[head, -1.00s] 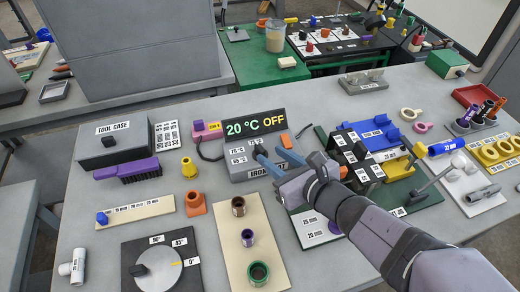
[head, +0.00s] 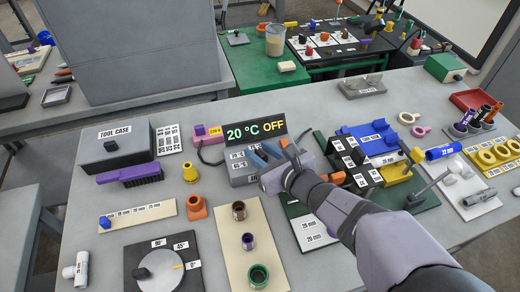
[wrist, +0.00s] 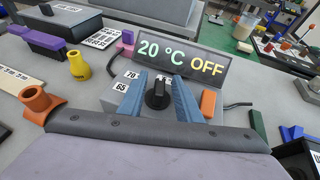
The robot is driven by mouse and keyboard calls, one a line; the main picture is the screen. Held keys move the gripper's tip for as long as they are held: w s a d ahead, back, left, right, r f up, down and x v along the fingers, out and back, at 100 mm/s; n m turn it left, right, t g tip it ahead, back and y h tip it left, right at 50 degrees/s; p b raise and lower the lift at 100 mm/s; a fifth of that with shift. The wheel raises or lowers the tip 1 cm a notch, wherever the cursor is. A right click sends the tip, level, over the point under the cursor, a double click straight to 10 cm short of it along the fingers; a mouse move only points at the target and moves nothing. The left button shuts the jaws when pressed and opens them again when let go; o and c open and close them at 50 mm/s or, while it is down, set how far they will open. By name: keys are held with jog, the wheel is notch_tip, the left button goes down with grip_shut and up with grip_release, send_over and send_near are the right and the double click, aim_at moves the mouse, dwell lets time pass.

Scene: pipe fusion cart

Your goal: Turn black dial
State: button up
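The black dial (wrist: 157,95) is on the grey iron box, below the display (wrist: 175,58), which reads "20 °C OFF". Labels 70 and 65 show to its left in the wrist view. My gripper (wrist: 158,97) is open, with one blue finger on each side of the dial. Gaps show between the dial and both fingers, so I see no grip on it. In the head view my gripper (head: 264,158) is over the front of the iron box (head: 240,180), and the dial is hidden behind my gripper.
An orange block (wrist: 208,103) stands right of the dial on the box. A yellow cone (wrist: 79,66) and an orange fitting (wrist: 38,103) stand to the left. The tool case (head: 115,148) is farther left. Blue and black fixtures (head: 365,145) crowd the right.

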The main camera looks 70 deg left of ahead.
jog(key=shift+a, duration=0.1)
jog(key=shift+c, duration=0.3)
grip_shut()
jog(key=shift+r+n+g+p, duration=0.15)
jog(key=shift+n+g+p, duration=0.25)
jog(key=shift+p, duration=0.15)
jog(key=shift+n+g+p, duration=0.3)
jog(key=shift+g+p, duration=0.05)
jog(key=shift+g, duration=0.05)
jog(key=shift+o, duration=0.3)
grip_release()
jog(key=shift+f, duration=0.2)
